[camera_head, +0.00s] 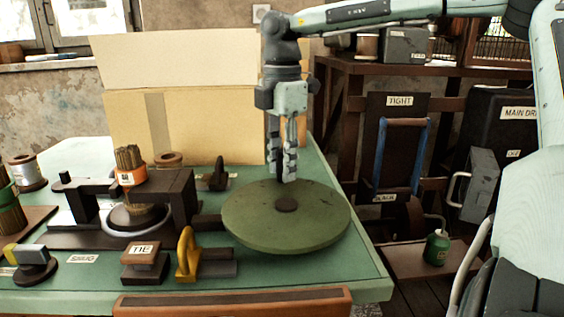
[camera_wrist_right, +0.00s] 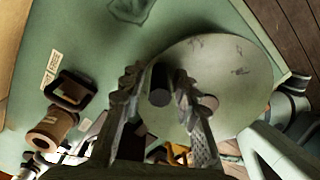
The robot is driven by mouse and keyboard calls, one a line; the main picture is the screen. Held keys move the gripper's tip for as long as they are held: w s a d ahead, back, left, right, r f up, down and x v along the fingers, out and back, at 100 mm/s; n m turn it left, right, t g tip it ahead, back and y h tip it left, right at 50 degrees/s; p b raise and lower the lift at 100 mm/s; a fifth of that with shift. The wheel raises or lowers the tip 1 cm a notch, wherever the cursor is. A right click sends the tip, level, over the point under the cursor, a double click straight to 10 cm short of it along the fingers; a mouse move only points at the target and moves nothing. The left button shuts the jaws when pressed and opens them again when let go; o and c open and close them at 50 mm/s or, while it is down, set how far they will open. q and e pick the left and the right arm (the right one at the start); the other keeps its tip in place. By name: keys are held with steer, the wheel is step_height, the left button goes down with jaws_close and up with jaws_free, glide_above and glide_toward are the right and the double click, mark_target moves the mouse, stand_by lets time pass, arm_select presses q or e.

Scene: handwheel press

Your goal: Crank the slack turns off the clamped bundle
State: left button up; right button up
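The green handwheel (camera_head: 250,222) lies flat at the table's right front, with a dark hub (camera_head: 287,204) at its middle. It also shows in the wrist view (camera_wrist_right: 235,75). My right gripper (camera_head: 282,178) points down over the wheel's far part. In the wrist view its fingers are apart on either side of a dark upright handle (camera_wrist_right: 160,88), with small gaps seeming to show. In the head view the fingers mostly hide the handle. The bundle of brown sticks (camera_head: 129,158), with an orange band, stands upright in the dark press (camera_head: 176,187) left of the wheel. My left gripper is not in view.
A TIE block (camera_head: 145,262) and a yellow lever (camera_head: 186,251) stand left of the wheel, close to its rim. A cardboard box (camera_head: 200,115) stands behind. A SNUG label (camera_head: 82,258) lies at the front left. A TIGHT panel (camera_head: 400,101) and green bottle (camera_head: 437,247) are off the table, right.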

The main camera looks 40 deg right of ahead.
jaws_close()
steer(key=shift+d, duration=0.1)
